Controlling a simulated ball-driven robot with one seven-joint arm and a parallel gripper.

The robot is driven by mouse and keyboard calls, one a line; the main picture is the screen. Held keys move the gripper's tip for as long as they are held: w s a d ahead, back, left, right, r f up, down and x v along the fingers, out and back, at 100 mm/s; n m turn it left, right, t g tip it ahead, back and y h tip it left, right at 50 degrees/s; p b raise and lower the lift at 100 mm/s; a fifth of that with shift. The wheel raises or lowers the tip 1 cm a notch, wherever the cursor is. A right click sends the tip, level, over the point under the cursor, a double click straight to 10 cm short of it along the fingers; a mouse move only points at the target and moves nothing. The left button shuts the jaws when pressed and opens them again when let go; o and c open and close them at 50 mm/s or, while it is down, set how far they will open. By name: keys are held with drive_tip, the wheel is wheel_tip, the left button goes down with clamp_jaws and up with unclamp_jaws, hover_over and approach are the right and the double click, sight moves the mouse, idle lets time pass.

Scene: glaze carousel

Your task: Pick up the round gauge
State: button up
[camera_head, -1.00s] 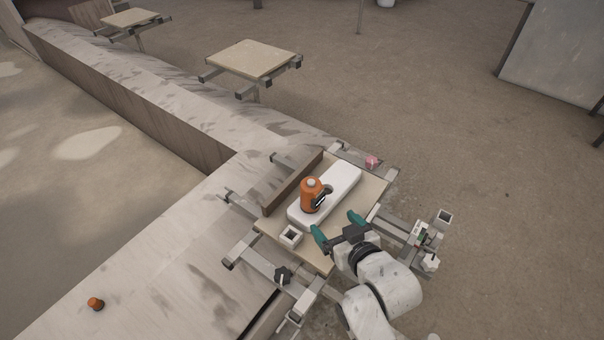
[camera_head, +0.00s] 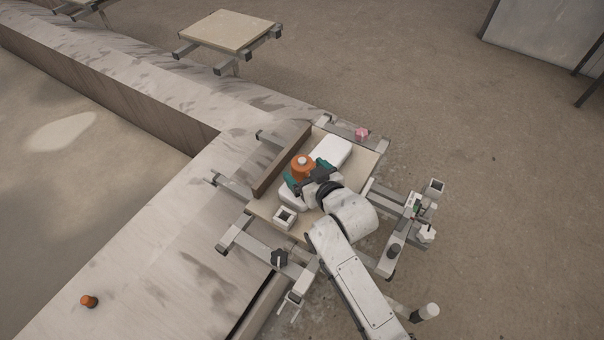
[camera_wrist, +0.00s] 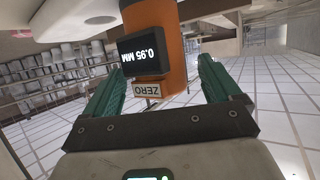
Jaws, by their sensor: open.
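The round gauge (camera_head: 302,163) is an orange upright body with a pale top, standing on a white slab (camera_head: 333,151). In the wrist view the gauge (camera_wrist: 173,45) carries a dark display reading "0.95 MM" and a "ZERO" label, both upside down. My gripper (camera_head: 303,177) is open, with its teal fingers reaching to either side of the gauge. In the wrist view the fingers of my gripper (camera_wrist: 165,75) show gaps to the gauge on both sides. My wrist hides the gauge's lower part in the head view.
A brown upright board (camera_head: 282,160) stands behind the slab. A small square white holder (camera_head: 285,217) sits in front and a pink piece (camera_head: 361,133) lies at the back right. A small orange object (camera_head: 88,301) lies on the ledge at lower left.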

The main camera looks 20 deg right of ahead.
drive_tip(key=shift+x, duration=1.25)
drive_tip(key=shift+c, duration=0.4)
drive_tip(key=c, duration=1)
drive_tip(key=shift+r, duration=0.1)
